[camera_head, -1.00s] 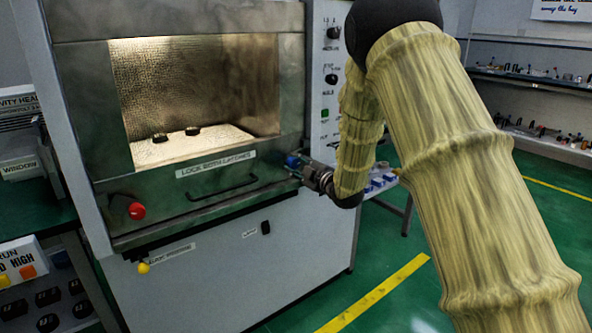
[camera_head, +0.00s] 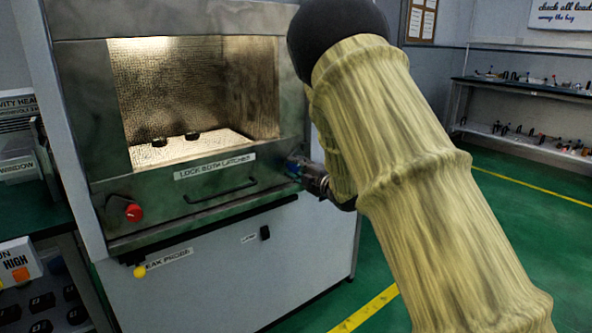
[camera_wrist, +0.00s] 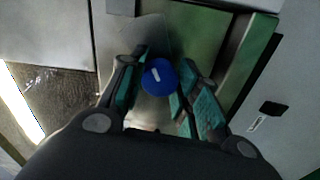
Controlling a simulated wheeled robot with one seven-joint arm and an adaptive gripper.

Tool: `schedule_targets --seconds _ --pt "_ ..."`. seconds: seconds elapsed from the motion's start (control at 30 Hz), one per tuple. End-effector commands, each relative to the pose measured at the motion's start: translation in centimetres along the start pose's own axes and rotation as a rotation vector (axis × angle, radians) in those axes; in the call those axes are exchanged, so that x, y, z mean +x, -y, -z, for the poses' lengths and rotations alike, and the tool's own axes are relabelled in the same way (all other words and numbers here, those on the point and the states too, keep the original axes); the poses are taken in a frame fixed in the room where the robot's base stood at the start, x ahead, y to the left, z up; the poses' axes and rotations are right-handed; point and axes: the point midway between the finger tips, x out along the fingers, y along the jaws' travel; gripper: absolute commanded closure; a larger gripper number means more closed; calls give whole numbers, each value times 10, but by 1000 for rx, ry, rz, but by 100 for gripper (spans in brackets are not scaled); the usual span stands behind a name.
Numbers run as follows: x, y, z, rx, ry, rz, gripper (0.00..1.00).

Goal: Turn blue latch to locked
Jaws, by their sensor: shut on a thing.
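The blue latch (camera_wrist: 159,77) is a round knob with a white line on its face, in the wrist view between my gripper's fingers. My gripper (camera_wrist: 160,92) has one finger on each side of the knob and is shut on it. In the head view, my gripper (camera_head: 301,172) reaches the right end of the door's lower frame. There the blue latch (camera_head: 292,163) is partly hidden by my gripper. The white line on the knob is slightly tilted in the wrist view. The door (camera_head: 225,192) is shut and carries a "LOCK BOTH LATCHES" label.
A red knob (camera_head: 133,212) is at the door's lower left. A door handle (camera_head: 221,190) lies between the two knobs. A yellow knob (camera_head: 139,271) hangs below at the left. Shelves (camera_head: 530,110) stand at the far right, with open green floor before them.

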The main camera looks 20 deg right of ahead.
Motion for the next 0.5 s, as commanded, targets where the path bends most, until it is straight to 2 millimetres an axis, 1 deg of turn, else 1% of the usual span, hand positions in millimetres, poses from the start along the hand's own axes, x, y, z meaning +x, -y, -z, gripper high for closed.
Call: schedule_targets --seconds 0.2,0.23,0.33,0.5 --pt "-1 1 -1 1 2 2 92" --pt "-1 1 -1 1 2 2 64" --pt "0 1 -1 1 1 2 46" --pt "0 1 0 1 1 1 45"
